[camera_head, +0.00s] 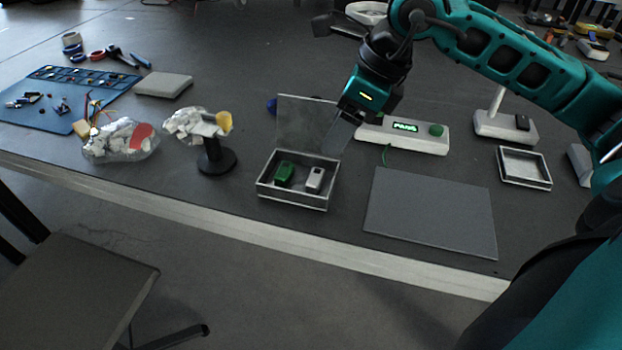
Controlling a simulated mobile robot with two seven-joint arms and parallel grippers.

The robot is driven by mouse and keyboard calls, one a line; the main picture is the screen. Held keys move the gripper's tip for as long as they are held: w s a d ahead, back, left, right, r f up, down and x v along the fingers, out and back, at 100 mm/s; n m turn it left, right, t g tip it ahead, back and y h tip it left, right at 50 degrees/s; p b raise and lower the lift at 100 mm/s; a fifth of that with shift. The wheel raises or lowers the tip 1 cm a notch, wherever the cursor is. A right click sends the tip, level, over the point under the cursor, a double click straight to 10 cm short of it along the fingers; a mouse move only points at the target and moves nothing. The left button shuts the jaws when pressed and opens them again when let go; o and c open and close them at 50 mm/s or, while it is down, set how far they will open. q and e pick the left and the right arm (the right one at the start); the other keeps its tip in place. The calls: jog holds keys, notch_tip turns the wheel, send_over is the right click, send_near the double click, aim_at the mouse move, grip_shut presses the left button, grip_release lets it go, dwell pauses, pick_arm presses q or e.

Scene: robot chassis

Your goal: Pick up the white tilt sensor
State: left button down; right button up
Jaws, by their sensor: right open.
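The white tilt sensor (315,180) is a small white block in the right part of an open, shallow grey box (293,203) with its lid raised at the back. A green block (284,174) lies in the same box, left of the sensor. My right gripper (346,132) is above and behind the box's right side, pointing down, apart from the sensor. It is open and appears empty; one finger is partly hidden. My left gripper is not in view.
A dark grey mat (432,213) lies clear right of the box. A white device with a lit display (403,134) stands behind it. A black stand (216,160) and crumpled bag (120,140) are to the left. An empty tray (525,183) sits at right.

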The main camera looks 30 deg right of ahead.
send_over(313, 175)
jog(key=s+d, duration=0.1)
jog(key=s, duration=0.1)
notch_tip(313, 175, down, 5)
jog(key=shift+d+f+b, duration=0.15)
jog(key=shift+f+b, duration=0.05)
jog(key=shift+b, duration=0.15)
jog(key=b+x, duration=0.1)
jog(key=x, duration=0.4)
jog(key=shift+d+f, duration=0.1)
jog(key=shift+f, duration=0.3)
jog(key=c, duration=0.7)
jog(key=shift+c, duration=0.5)
jog(key=shift+r, duration=0.2)
